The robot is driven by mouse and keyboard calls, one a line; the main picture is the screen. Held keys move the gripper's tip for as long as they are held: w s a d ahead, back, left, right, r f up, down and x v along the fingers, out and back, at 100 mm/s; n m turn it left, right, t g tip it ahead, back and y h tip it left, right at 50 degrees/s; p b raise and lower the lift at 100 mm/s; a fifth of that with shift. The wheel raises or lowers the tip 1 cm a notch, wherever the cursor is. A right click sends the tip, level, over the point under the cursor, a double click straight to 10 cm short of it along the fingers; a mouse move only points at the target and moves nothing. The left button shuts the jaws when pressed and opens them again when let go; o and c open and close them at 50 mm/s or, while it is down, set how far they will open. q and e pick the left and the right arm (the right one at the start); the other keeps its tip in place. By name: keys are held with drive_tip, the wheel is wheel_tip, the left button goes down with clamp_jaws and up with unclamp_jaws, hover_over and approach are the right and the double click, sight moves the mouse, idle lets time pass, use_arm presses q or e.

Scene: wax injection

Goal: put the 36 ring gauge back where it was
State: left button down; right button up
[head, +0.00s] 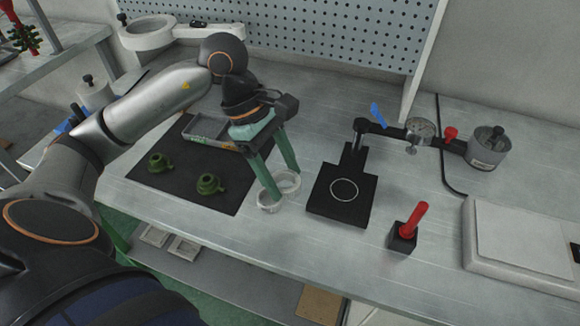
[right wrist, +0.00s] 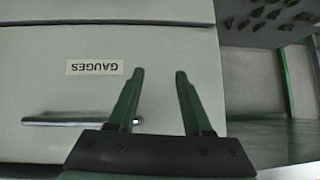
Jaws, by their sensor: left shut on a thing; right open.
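My left gripper (head: 284,183) points down at the bench, its green fingers spread around a pale ring gauge (head: 288,183) that it grips. A second pale ring shape (head: 268,204) shows at the nearer fingertip; I cannot tell whether it is a separate gauge. No size marking is readable, so I cannot tell which is the 36. My right gripper (right wrist: 159,102) shows in the right wrist view, open and empty. It is in front of a pale drawer (right wrist: 40,90) with a GAUGES label (right wrist: 94,67), upside down in the picture, and a bar handle (right wrist: 80,119).
A dark mat (head: 150,180) holds green parts (head: 210,184) and a grey tray (head: 208,127). Right of the left gripper are a black plate with a white circle (head: 342,205), a dial gauge (head: 420,129), a red-handled tool (head: 408,230) and a white flat device (head: 520,240).

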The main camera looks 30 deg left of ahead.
use_arm(q)
drive_tip(key=s+a+r+n+t+y+b, duration=0.25)
drive_tip(key=a+n+t+y, duration=0.4)
drive_tip(key=n, duration=0.85)
drive_tip(key=w+f+h, duration=0.1)
drive_tip(key=w+f, duration=0.1)
drive_tip(key=w, duration=0.2)
drive_tip(key=w+f+g+p, duration=0.1)
drive_tip(key=w+f, duration=0.2)
drive_tip(key=w, duration=0.2)
drive_tip(key=w+f+g+h+p, duration=0.1)
drive_tip(key=w+f, duration=0.2)
drive_tip(key=w, duration=0.1)
drive_tip(key=shift+w+a+h, duration=0.2)
drive_tip(key=shift+h, duration=0.15)
drive_tip(key=shift+w+f, duration=0.3)
drive_tip(key=shift+f, duration=0.1)
drive_tip(key=shift+w+f, duration=0.15)
drive_tip(key=shift+f, duration=0.8)
drive_tip(key=shift+w+f, duration=0.1)
drive_tip(key=shift+f, duration=0.8)
drive_tip(key=shift+f, duration=0.1)
drive_tip(key=shift+c, duration=0.3)
unclamp_jaws()
